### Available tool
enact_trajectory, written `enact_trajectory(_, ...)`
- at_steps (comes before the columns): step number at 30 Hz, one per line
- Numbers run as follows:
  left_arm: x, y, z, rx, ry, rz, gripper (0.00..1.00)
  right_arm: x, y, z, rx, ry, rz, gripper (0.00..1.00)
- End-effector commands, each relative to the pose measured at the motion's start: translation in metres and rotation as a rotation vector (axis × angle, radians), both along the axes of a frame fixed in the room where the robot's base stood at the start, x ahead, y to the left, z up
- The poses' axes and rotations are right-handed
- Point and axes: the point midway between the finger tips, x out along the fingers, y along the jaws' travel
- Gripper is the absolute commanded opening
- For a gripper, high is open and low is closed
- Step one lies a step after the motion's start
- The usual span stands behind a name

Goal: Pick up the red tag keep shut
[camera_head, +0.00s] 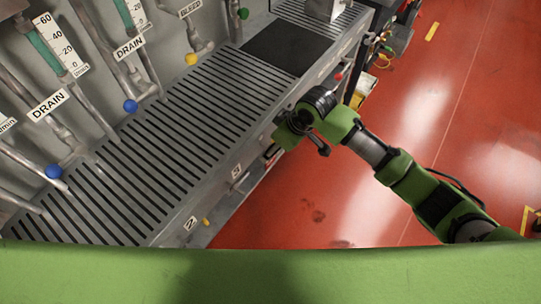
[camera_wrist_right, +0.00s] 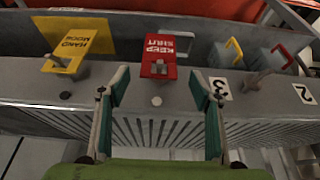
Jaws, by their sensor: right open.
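The red tag (camera_wrist_right: 160,57) marked KEEP SHUT shows upside down in the right wrist view, on the front of a grey metal unit. A small grey metal fitting overlaps its lower part. My right gripper (camera_wrist_right: 157,92) is open. Its two green-padded fingers stand apart on either side below the tag, with nothing between them. In the head view my right gripper (camera_head: 290,131) is at the front edge of the grated bench, and the tag cannot be made out there. My left gripper is not in view.
A yellow HAND MODE tag (camera_wrist_right: 75,38) is left of the red tag. A yellow handle (camera_wrist_right: 234,49) and a red handle (camera_wrist_right: 283,55) are to its right. The slotted bench (camera_head: 190,118) carries pipes and coloured knobs. Red floor (camera_head: 330,205) is clear beside it.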

Motion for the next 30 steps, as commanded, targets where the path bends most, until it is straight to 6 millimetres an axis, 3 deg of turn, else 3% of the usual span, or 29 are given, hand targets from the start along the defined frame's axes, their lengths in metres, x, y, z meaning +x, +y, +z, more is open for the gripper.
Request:
enact_trajectory(5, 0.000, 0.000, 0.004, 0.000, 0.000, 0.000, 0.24, 0.002, 0.003, -0.012, 0.000, 0.003, -0.002, 0.58)
enact_trajectory(12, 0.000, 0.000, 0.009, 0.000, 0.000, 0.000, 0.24, 0.009, 0.010, -0.044, 0.000, 0.001, -0.002, 0.58)
enact_trajectory(23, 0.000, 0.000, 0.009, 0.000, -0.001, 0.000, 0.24, 0.011, 0.013, -0.053, 0.000, -0.001, 0.000, 0.58)
enact_trajectory(27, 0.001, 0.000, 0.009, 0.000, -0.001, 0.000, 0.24, 0.011, 0.013, -0.053, 0.000, -0.001, 0.000, 0.24)
enact_trajectory(30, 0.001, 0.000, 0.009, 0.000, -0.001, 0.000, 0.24, 0.011, 0.013, -0.053, 0.000, -0.001, -0.001, 0.24)
